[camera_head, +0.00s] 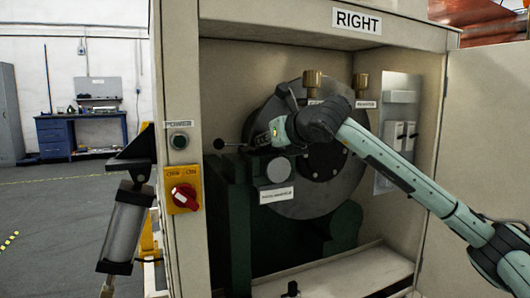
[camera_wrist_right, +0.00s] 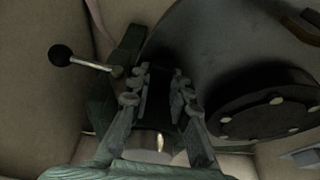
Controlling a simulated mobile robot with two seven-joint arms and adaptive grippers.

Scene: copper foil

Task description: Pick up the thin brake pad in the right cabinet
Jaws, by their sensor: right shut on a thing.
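The right cabinet (camera_head: 318,43) is open, with a large grey disc (camera_head: 320,201) inside. My right gripper (camera_head: 262,137) reaches in from the right, in front of the disc's left edge. In the right wrist view my right gripper (camera_wrist_right: 164,78) is shut on a thin dark piece (camera_wrist_right: 163,86), which appears to be the thin brake pad. The fingers and shadow hide most of it, and I cannot tell whether it touches the disc. My left gripper is not in view.
A lever with a black ball knob (camera_head: 219,143) sticks out left of the gripper; its knob (camera_wrist_right: 60,55) also shows in the wrist view. Brass cylinders (camera_head: 312,79) stand above the disc. A red switch (camera_head: 184,196) is on the cabinet's left post. The open door (camera_head: 485,130) bounds the right.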

